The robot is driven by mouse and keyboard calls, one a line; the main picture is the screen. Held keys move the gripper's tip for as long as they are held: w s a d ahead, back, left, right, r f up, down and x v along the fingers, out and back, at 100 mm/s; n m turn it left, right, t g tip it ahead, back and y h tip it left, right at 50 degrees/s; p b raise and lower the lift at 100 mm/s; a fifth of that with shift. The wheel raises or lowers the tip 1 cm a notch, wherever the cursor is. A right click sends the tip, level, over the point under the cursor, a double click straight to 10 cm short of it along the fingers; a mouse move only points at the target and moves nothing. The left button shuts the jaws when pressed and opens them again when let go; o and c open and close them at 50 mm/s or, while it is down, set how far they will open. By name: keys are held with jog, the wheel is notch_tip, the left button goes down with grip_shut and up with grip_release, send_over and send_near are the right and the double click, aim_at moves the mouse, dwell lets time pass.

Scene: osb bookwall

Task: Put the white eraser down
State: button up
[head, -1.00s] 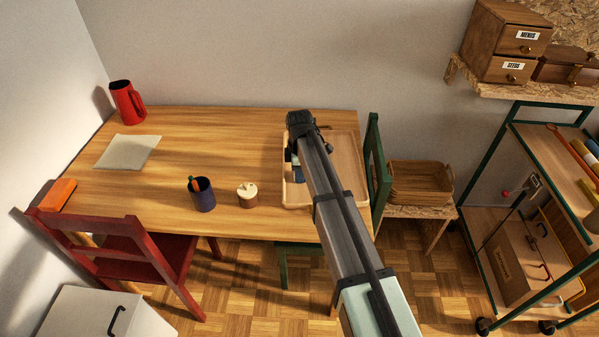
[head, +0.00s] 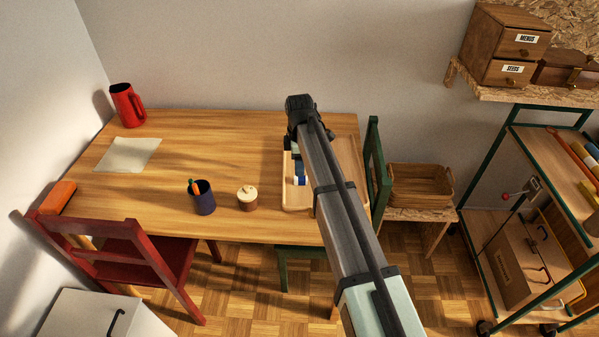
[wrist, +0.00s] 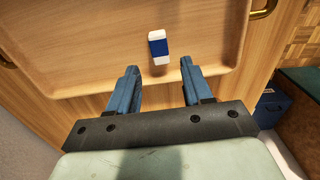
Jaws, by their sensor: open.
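The white eraser (wrist: 158,47) with a blue sleeve lies on the wooden tray (wrist: 90,60) in the wrist view. In the head view the eraser (head: 300,180) shows on the tray (head: 291,199), left of my arm. My gripper (wrist: 159,72) is open and empty, its two blue fingers apart. The eraser is clear of both fingertips, just beyond them in the wrist view. In the head view my arm covers much of the tray and hides the fingertips.
The tray stands at the right end of the wooden table (head: 220,140). A dark blue cup (head: 205,202) and a small lidded pot (head: 247,203) stand left of it. A green chair (head: 375,165) is close on the right. The table's middle is clear.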

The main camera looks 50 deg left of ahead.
aim_at(300, 178)
notch_tip(300, 178, up, 6)
jog(key=shift+r, duration=0.2)
dwell(0.4)
